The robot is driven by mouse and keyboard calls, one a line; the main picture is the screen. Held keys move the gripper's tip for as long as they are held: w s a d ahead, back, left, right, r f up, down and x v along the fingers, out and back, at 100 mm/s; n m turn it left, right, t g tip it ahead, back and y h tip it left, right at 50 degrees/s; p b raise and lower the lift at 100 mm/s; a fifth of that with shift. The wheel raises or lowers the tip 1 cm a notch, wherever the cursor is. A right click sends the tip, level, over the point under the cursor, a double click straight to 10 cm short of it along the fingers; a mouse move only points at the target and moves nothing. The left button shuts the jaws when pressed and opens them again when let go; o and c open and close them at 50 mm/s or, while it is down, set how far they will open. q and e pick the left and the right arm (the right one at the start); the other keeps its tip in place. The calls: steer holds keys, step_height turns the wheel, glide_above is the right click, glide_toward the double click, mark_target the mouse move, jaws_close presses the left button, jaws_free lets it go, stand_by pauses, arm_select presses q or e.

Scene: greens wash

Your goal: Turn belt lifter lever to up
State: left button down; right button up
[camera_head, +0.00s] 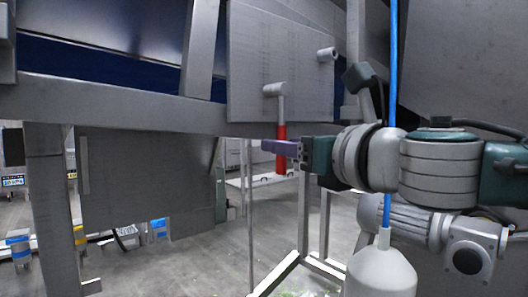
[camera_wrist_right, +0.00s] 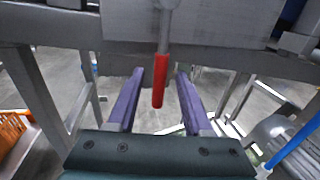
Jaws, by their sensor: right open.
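The belt lifter lever has a red handle (camera_head: 281,146) hanging down from a grey pivot (camera_head: 275,89) on a metal plate. My right gripper (camera_head: 275,147) comes in from the right at the height of the red handle. In the right wrist view the red handle (camera_wrist_right: 159,80) hangs between the two purple fingers of my right gripper (camera_wrist_right: 160,76). The fingers are apart, with a gap on each side of the handle. The handle points downward. My left gripper is not in view.
The lever's metal plate (camera_head: 285,50) sits on a grey machine beam (camera_head: 120,104). A blue hose (camera_head: 393,50) hangs by my right arm, above a grey bottle-shaped body (camera_head: 381,270). An orange crate (camera_wrist_right: 10,132) stands at the left in the wrist view. Open floor lies below the beam.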

steer(key=shift+x, duration=1.05)
steer(key=shift+c, duration=0.4)
jaws_close()
stand_by(0.3)
